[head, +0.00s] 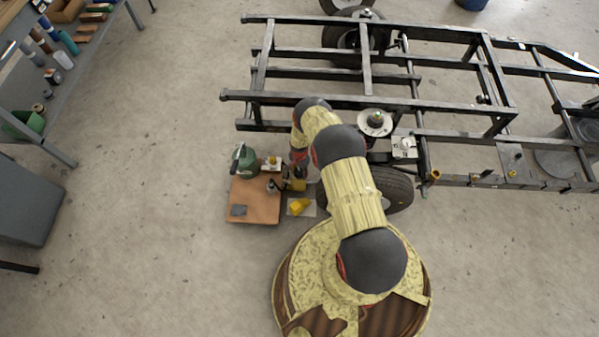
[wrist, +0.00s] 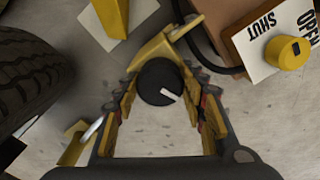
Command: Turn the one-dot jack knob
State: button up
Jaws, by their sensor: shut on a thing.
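A black round knob (wrist: 160,82) with a white pointer line sits on a yellow jack (wrist: 158,47) in the middle of the wrist view. My gripper (wrist: 163,92) has one finger on each side of this knob and is shut on it. The pointer line slants toward the lower right of that view. I cannot see a dot marking on the jack. In the head view the yellow jack (head: 297,184) stands low beside the wheel, and my arm covers much of the gripper.
A yellow knob (wrist: 288,52) sits by a plate (wrist: 262,42) marked OPEN and SHUT. Another yellow piece (head: 299,206) lies nearby. The tyre (wrist: 30,75) and black frame (head: 330,100) are close.

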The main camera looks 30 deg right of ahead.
aim_at(299, 171)
jog(key=shift+m, duration=1)
jog(key=o, duration=1.2)
jog(key=shift+c, duration=0.2)
notch_tip(299, 171, up, 12)
